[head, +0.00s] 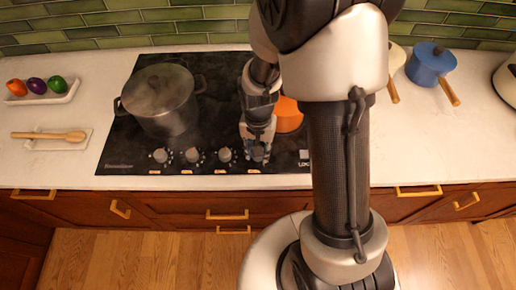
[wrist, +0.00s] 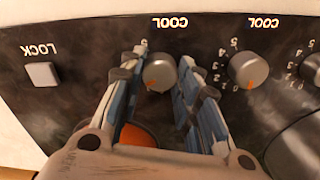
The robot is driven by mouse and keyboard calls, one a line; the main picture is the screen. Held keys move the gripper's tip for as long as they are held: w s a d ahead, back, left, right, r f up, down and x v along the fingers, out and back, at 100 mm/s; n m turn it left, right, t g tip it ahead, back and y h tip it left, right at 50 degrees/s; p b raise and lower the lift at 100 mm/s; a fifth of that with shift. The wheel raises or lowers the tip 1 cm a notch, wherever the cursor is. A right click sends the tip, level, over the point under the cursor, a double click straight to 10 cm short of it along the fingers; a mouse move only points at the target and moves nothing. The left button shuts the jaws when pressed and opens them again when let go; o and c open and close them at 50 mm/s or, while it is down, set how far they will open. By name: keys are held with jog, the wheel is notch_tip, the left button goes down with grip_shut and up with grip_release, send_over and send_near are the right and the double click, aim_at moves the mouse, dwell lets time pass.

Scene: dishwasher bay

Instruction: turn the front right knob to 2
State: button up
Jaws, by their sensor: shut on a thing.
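Several grey knobs stand in a row along the front of the black cooktop (head: 215,82). My gripper (head: 258,152) reaches down over the rightmost knob in the head view, and the fingers hide most of it there. In the wrist view, which looks from the opposite side, this knob (wrist: 160,73) sits between the two blue-grey fingers of my gripper (wrist: 163,80), shut on it. Its orange mark lies at the lower left of its face. The fingers cover most of its number scale, so the number it points to cannot be read.
The neighbouring knob (wrist: 248,69) has its orange mark near 0. A LOCK button (wrist: 41,74) is on the other side. A grey lidded pot (head: 160,98) stands on the left of the cooktop, and an orange pan (head: 289,115) is behind my gripper.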

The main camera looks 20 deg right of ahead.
jog(key=o, duration=1.1)
notch_tip(320, 180, up, 12)
dwell(0.6)
jog(key=s+r+n+t, duration=0.1)
jog(key=s+r+n, duration=0.1)
jog(key=s+r, duration=0.2)
jog(key=s+r+n+t, duration=0.2)
jog(key=s+r, duration=0.3)
jog(key=s, duration=0.1)
jog(key=s+r+n+t, duration=0.1)
jog(key=s+r+n, duration=0.1)
jog(key=s+r, duration=0.2)
jog(key=shift+s+r+n+t, duration=0.2)
jog(key=shift+s+n+t, duration=0.1)
jog(key=shift+s, duration=0.25)
